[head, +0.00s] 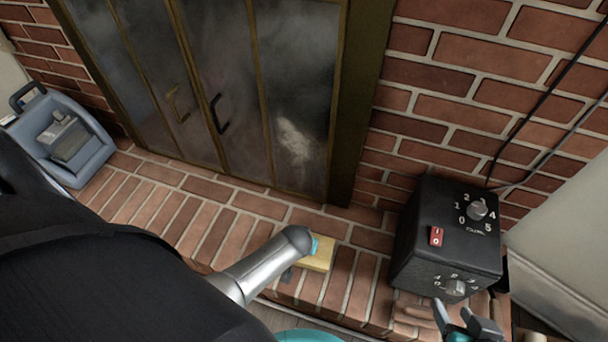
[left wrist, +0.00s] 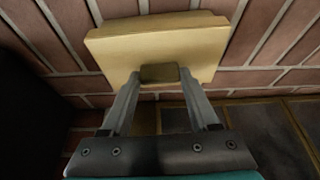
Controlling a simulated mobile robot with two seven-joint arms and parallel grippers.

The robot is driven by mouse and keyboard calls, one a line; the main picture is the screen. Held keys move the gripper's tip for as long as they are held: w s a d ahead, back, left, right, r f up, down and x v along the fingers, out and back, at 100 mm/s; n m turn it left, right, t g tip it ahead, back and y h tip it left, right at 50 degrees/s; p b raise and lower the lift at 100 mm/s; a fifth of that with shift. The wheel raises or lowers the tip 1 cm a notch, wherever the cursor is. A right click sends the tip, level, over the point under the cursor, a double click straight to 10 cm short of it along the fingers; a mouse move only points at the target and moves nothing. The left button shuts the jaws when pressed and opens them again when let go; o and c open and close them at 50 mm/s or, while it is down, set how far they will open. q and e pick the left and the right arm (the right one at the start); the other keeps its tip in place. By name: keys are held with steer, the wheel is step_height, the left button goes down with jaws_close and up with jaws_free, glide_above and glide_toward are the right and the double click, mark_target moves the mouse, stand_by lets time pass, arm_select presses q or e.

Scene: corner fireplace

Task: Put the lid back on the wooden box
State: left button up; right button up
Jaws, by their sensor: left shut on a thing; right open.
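A light wooden lid (left wrist: 155,40) with a small brown knob (left wrist: 159,73) fills the top of the left wrist view. My left gripper (left wrist: 160,80) is shut on the knob, one finger on each side. In the head view pale wood (head: 319,259) shows over the brick hearth, partly hidden by my silver arm link. I cannot tell whether this is the lid alone or the lid with the box. No separate wooden box is clearly visible. My right gripper (head: 468,322) is open and empty at the lower right, in front of the black control box.
The black control box (head: 447,237) with dials and a red switch stands on the right of the brick hearth (head: 225,212). Glass fireplace doors (head: 215,95) stand behind. A blue-grey case (head: 62,137) is at the left. Cables hang at the right. The hearth's middle is mostly clear.

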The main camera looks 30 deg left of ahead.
arm_select(q)
steer(key=o, duration=1.4)
steer(key=shift+r, duration=0.15)
steer(key=shift+p+v, duration=5.85)
steer(key=shift+v, duration=1.7)
